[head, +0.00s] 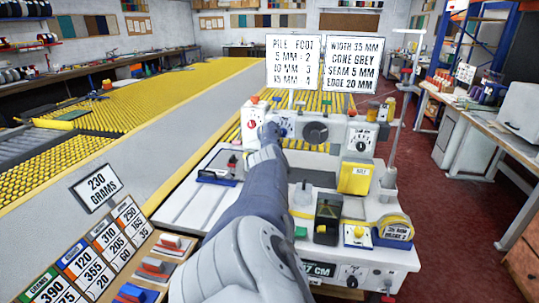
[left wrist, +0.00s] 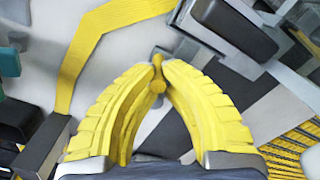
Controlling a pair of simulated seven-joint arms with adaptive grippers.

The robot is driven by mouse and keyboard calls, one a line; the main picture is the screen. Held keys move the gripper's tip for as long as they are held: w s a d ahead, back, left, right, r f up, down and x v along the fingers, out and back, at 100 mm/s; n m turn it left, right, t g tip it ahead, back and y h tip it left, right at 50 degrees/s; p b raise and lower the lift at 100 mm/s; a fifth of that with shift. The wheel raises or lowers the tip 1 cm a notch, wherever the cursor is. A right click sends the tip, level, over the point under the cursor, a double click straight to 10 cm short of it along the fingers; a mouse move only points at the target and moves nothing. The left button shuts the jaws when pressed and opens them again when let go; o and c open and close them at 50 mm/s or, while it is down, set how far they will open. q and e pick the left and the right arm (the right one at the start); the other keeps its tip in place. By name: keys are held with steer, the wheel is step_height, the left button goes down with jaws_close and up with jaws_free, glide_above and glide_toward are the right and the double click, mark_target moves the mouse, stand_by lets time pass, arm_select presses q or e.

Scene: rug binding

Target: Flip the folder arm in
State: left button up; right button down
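My left arm crosses the head view from the bottom middle up to the white sewing machine (head: 325,133). Its gripper is hidden there behind my own wrist. In the left wrist view the yellow fingers of my left gripper (left wrist: 158,72) come together on a small yellow knob (left wrist: 157,87) with a short stem. The knob sits between the fingertips and seems to touch both. It looks like the handle of the folder arm, but the rest of that arm cannot be made out. My right gripper is in neither view.
Sign boards (head: 325,63) stand behind the machine. Pile-weight cards (head: 95,250) lie at the lower left.

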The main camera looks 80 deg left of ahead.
arm_select(q)
steer(key=o, duration=0.7)
step_height(320, 180, up, 12)
steer(key=shift+f, duration=0.1)
stand_by(0.4)
stand_by(0.4)
